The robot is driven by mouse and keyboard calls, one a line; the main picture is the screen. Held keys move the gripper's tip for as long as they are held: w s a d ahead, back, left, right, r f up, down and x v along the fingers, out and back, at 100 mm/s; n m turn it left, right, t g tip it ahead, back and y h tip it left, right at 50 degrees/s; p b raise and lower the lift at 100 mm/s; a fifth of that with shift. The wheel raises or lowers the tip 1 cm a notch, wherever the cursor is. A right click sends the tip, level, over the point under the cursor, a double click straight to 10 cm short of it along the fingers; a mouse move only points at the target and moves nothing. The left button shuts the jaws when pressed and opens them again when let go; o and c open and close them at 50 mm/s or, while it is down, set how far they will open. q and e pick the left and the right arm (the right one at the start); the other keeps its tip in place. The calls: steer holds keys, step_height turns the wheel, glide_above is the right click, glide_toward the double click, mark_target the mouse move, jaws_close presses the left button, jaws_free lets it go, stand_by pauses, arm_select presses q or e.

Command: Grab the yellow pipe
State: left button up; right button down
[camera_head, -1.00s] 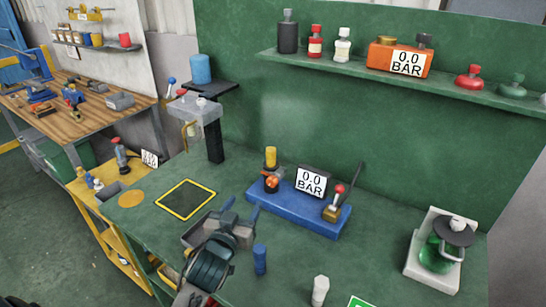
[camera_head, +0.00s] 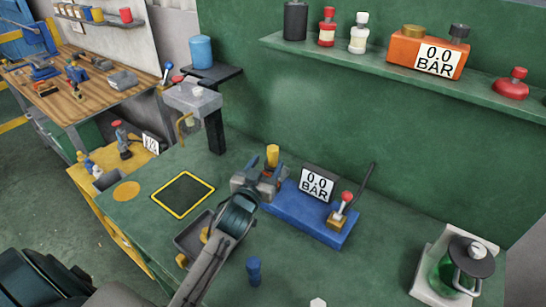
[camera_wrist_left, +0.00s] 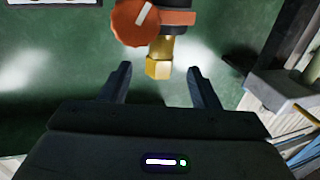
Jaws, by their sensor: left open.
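The yellow pipe (camera_head: 272,155) stands upright on the left end of the blue base (camera_head: 318,224), and the gripper partly hides its lower part. My left gripper (camera_head: 270,174) is open beside the pipe. In the left wrist view, the yellow pipe (camera_wrist_left: 158,66) lies between the two open fingertips (camera_wrist_left: 159,71), with an orange round knob (camera_wrist_left: 135,22) close to it. A gap shows between the pipe and each finger; I cannot tell how far it is from them in depth. My right gripper is not in view.
A pressure display (camera_head: 317,184) and a red-knobbed lever (camera_head: 345,205) share the blue base. A grey tray (camera_head: 188,237) lies under my left arm, with a blue cylinder (camera_head: 254,271) nearby. A lantern-like device (camera_head: 455,265) stands at right. The yellow-edged mat (camera_head: 183,194) is bare.

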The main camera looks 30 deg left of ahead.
mark_target(271, 156)
arm_select(q)
steer(key=w+p, duration=0.1)
steer(key=w, duration=0.2)
steer(key=w+p, duration=0.1)
steer(key=shift+w+a+r+p, duration=0.15)
steer(key=shift+a+r+p, duration=0.1)
steer(key=shift+r+p, duration=0.1)
steer(key=shift+w+a+f, duration=0.1)
steer(key=shift+w+f, duration=0.05)
steer(key=shift+w, duration=0.5)
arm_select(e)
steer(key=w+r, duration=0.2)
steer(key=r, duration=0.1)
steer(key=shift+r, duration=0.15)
arm_select(q)
steer(key=shift+c, duration=0.5)
steer(key=c, duration=1)
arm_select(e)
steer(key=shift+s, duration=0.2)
